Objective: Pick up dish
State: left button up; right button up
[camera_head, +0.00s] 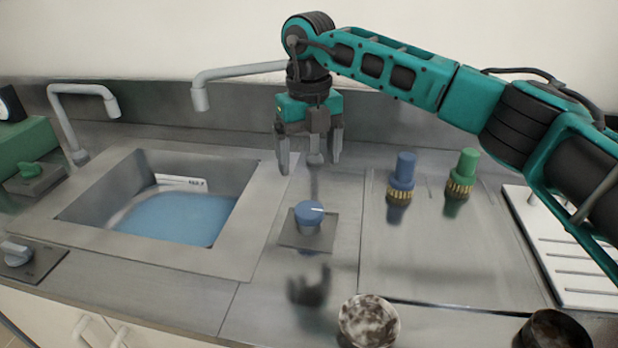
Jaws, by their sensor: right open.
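A round dish (368,321) with a pale rim and a mottled grey-white inside sits at the front edge of the counter, cut off at the bottom of the picture. A second, dark round dish (553,331) is at the lower right, also partly cut off. I cannot tell which one the task means. My right gripper (309,168) points down above the counter, behind the blue knob and well away from both dishes. Its two fingers are apart with nothing between them. My left gripper is out of the picture.
A sink (245,225) with blue water is at the left, with taps (200,95) behind. A blue knob (309,214) stands between sink and dishes. Blue (402,172) and green (464,170) fittings stand at the right, near a white slotted rack (570,270). The right counter panel is mostly clear.

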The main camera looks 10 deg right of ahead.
aim_at(366, 319)
jog(key=k, duration=1)
